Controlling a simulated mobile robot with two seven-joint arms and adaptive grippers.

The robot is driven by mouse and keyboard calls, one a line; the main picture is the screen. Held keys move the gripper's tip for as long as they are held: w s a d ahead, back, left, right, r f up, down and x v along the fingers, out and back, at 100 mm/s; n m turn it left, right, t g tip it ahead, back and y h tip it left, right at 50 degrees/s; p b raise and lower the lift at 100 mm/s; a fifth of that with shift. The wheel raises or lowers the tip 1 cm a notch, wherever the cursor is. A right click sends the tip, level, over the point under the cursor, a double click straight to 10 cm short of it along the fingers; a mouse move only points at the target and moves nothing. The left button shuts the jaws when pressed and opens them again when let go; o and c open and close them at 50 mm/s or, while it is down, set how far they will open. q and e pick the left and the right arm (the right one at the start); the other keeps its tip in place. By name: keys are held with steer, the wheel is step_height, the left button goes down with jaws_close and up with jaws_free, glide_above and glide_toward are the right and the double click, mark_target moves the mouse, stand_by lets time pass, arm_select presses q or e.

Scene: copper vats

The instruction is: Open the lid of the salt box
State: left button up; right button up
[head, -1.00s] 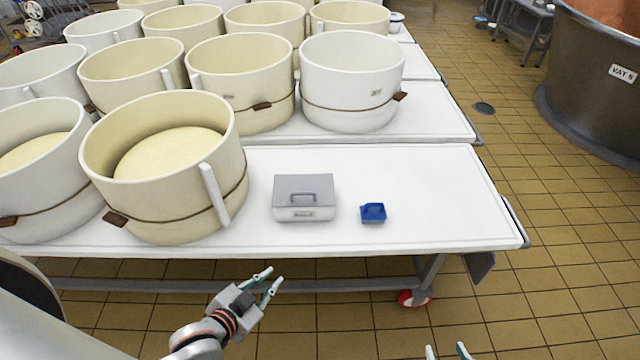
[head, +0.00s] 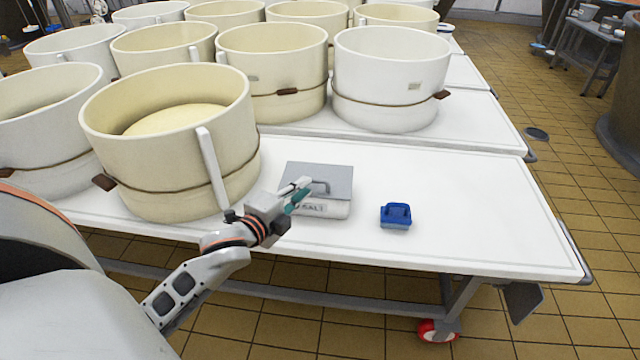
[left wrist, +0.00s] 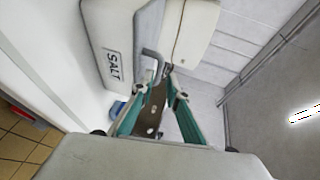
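The grey salt box (head: 335,207) stands on the near white table with its lid (head: 330,169) lying flat and closed. The lid has a grey loop handle (head: 320,186). In the left wrist view the box front with its SALT label (left wrist: 113,66) is close, and the handle (left wrist: 151,53) shows just beyond the fingers. My left gripper (head: 303,189) is over the box's front left part, beside the handle. Its teal fingers (left wrist: 160,83) are apart with no object visibly gripped; contact with the handle cannot be told. My right gripper is out of view.
A small blue container with a handle (head: 396,216) stands right of the box. A large cream tub (head: 170,140) stands close on the left, and more tubs fill the tables behind. The table (head: 490,225) is clear on the right.

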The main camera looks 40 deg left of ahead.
mark_target(313, 181)
arm_select(q)
steer(key=x, duration=0.3)
steer(key=shift+w+f+b, duration=0.3)
steer(key=shift+b, duration=0.1)
steer(key=shift+x, duration=0.8)
steer(key=shift+w+r, duration=0.1)
steer(key=shift+r, duration=0.05)
jaws_close()
